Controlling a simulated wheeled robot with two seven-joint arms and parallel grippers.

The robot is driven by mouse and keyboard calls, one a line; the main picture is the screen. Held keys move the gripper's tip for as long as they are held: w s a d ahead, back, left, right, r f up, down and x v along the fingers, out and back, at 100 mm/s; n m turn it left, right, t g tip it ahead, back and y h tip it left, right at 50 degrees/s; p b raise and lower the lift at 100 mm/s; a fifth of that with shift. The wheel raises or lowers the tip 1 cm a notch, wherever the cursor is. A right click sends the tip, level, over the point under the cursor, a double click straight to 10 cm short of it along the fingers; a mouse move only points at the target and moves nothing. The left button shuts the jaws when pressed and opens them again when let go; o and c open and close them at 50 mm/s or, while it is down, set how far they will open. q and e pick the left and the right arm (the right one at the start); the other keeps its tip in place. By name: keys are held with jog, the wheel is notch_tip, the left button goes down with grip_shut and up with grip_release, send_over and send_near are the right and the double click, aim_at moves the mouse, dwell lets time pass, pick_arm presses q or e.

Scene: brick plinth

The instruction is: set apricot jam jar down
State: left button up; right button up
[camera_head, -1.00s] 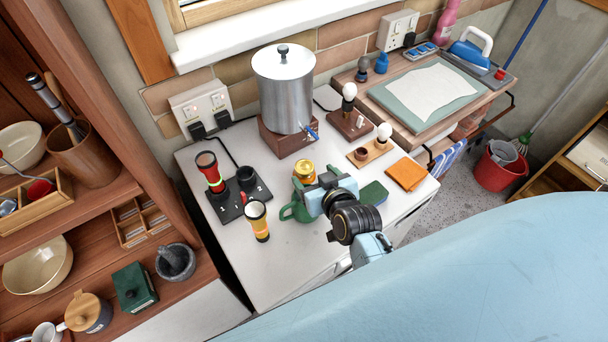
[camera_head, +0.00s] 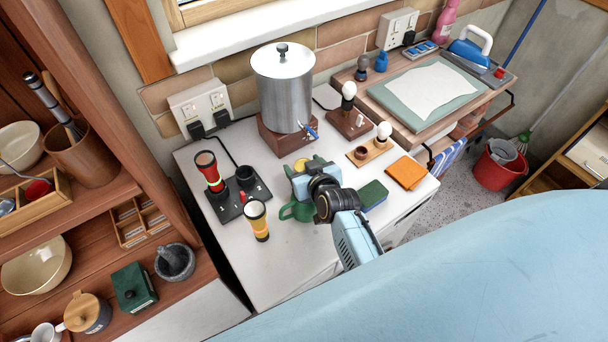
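The apricot jam jar (camera_head: 300,164), with a yellow-gold lid, is on or just above the white worktop, in front of the metal urn. Only a sliver of it shows behind my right gripper (camera_head: 301,176). The gripper's pale blue body and dark wrist hide most of the jar. I cannot tell whether the fingers are closed on it or whether its base touches the worktop. My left gripper is not in view.
The metal urn (camera_head: 284,88) stands behind on a brown block. The worktop's front left (camera_head: 270,275) is clear.

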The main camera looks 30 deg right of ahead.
jog(key=shift+r, duration=0.1)
jog(key=c, duration=1.2)
